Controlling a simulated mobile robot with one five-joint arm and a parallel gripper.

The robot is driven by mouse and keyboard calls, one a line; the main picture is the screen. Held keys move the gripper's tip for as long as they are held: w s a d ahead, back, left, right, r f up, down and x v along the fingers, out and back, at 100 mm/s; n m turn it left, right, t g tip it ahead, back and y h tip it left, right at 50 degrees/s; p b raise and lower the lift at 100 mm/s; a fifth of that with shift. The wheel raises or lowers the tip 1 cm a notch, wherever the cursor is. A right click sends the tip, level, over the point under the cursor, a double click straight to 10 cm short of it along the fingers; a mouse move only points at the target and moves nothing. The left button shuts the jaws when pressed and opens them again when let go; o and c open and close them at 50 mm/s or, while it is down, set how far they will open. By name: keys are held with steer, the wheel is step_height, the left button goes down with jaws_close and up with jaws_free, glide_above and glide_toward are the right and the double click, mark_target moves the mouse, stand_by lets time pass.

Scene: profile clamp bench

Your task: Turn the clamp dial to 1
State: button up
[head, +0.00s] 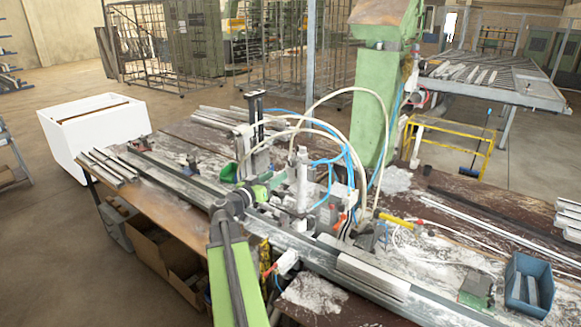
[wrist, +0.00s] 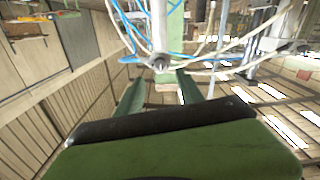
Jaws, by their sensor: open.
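My gripper (wrist: 158,84) is open, with its two green fingers spread and nothing held between them. In the head view my gripper (head: 262,190) is small, beside the clamp assembly (head: 301,188) in the middle of the bench. In the wrist view a small round grey part (wrist: 160,64), possibly the clamp dial, shows just beyond the gap between the fingertips, apart from them. Its markings are too small to read, so its setting cannot be told. I cannot pick out the dial clearly in the head view.
White and blue hoses (head: 335,92) loop over the clamp area, close to my gripper. A green machine column (head: 370,115) stands behind. Metal profiles (head: 371,274) lie along the bench. A blue bin (head: 529,286) is at right, a white box (head: 95,135) at left.

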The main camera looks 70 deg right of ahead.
mark_target(291, 165)
steer(key=x, duration=0.9)
steer(key=shift+d, duration=0.15)
jaws_close()
